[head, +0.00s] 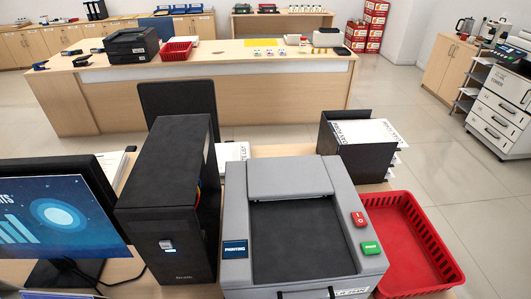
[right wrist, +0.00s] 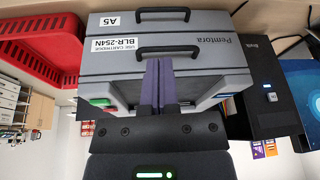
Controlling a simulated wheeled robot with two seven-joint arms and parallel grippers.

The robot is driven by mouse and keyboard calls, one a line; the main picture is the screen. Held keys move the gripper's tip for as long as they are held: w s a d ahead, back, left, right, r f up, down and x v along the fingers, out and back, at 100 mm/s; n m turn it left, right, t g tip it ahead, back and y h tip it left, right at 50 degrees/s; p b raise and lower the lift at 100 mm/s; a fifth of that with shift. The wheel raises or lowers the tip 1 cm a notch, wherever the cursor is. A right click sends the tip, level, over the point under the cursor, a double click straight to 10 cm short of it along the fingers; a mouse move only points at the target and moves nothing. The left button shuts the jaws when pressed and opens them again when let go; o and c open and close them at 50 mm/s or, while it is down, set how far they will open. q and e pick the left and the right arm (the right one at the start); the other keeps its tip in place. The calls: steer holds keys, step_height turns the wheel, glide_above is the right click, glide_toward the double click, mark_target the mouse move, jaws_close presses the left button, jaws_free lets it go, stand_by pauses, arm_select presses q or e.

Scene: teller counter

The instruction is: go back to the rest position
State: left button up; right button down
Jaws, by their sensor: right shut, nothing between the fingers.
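My right gripper (right wrist: 158,65) shows in the right wrist view with its two purple fingers together and nothing between them. It is in front of the grey printer (right wrist: 205,55), whose front has two black handles and labels reading A5 and BLR-254N. I cannot tell whether the fingertips touch it. The printer (head: 262,180) also stands on the near desk in the head view, with red and green buttons and a screen reading PRINTING. Neither gripper shows in the head view, and my left gripper is in no view.
A black computer tower (head: 165,225) and a monitor (head: 55,215) stand left of the printer. A red basket (head: 440,232) is right of it, with a black paper tray (head: 350,160) behind. A long counter (head: 200,95) stands farther back. Open floor lies to the right.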

steer(key=s+d+f+g+h+b, duration=0.1)
steer(key=s+f+b, duration=0.15)
steer(key=f, duration=0.95)
steer(key=s+f+g+b, duration=0.15)
steer(key=f+b, duration=0.25)
steer(key=f, duration=0.8)
steer(key=s+d+f+b, duration=0.3)
steer(key=s+f+b, duration=0.2)
steer(key=s+f, duration=0.9)
steer(key=shift+d+f+h, duration=0.15)
steer(key=shift+f+h, duration=0.15)
steer(key=shift+f, duration=0.45)
steer(key=shift+g, duration=0.25)
steer(key=shift+s, duration=0.1)
